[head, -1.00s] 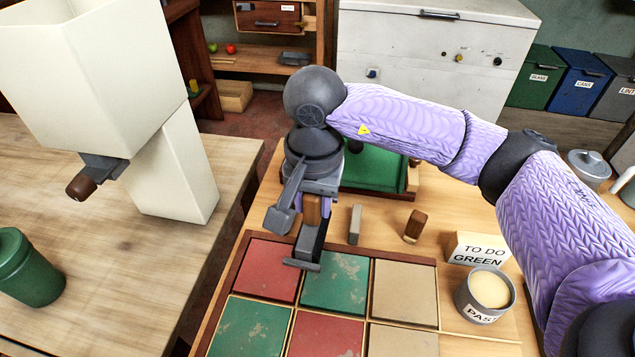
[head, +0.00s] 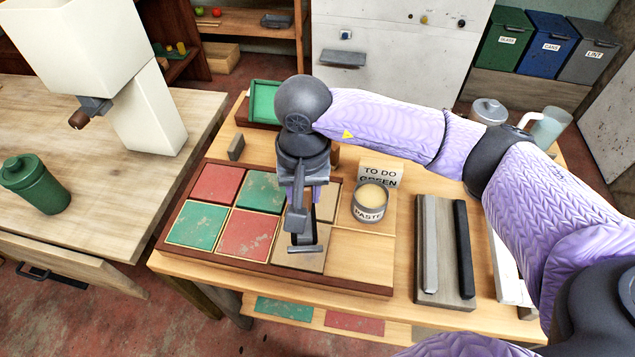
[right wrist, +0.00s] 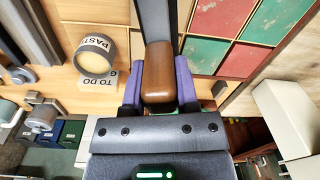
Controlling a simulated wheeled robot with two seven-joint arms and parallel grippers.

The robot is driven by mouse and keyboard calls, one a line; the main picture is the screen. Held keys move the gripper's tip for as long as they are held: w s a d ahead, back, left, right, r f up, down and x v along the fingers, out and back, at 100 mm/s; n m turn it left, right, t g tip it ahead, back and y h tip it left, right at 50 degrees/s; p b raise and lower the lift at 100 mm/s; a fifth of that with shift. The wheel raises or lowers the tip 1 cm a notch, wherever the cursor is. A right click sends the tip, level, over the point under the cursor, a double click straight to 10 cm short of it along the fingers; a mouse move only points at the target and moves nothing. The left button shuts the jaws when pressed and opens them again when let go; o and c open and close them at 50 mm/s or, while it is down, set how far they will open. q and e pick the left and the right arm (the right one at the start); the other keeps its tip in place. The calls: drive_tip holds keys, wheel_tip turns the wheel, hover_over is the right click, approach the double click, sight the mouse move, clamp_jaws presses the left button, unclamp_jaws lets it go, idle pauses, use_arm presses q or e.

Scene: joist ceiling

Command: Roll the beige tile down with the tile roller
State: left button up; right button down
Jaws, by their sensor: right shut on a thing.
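My right gripper (head: 297,195) is shut on the brown handle (right wrist: 158,75) of the tile roller, which sits between its purple fingers in the right wrist view. The grey roller end (head: 305,248) points down over the nearer beige tile (head: 292,262). I cannot tell whether it touches the tile. A farther beige tile (head: 327,204) is partly hidden behind my gripper. Both lie in the wooden tile board (head: 340,281) with red and green tiles. My left gripper is not in view.
A paste tin (head: 369,203) and a "TO DO GREEN" sign (head: 381,171) stand close right of the gripper. A grey block (head: 236,147) and green tray (head: 264,102) are behind. The board's front right is bare.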

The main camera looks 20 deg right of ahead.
drive_tip(key=r+m+p, duration=0.1)
drive_tip(key=p, duration=0.2)
drive_tip(key=a+r+m+p, duration=0.1)
drive_tip(key=p, duration=0.2)
drive_tip(key=shift+s+r+m+p, duration=0.1)
drive_tip(key=shift+r+m+p, duration=0.1)
drive_tip(key=shift+m+p, duration=0.15)
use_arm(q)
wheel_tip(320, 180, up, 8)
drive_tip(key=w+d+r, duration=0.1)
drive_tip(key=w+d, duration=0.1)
use_arm(e)
drive_tip(key=shift+f, duration=0.85)
wheel_tip(320, 180, down, 6)
drive_tip(key=b, duration=0.4)
drive_tip(key=shift+r, duration=0.2)
drive_tip(key=shift+f+b, duration=0.2)
drive_tip(key=shift+b, duration=0.15)
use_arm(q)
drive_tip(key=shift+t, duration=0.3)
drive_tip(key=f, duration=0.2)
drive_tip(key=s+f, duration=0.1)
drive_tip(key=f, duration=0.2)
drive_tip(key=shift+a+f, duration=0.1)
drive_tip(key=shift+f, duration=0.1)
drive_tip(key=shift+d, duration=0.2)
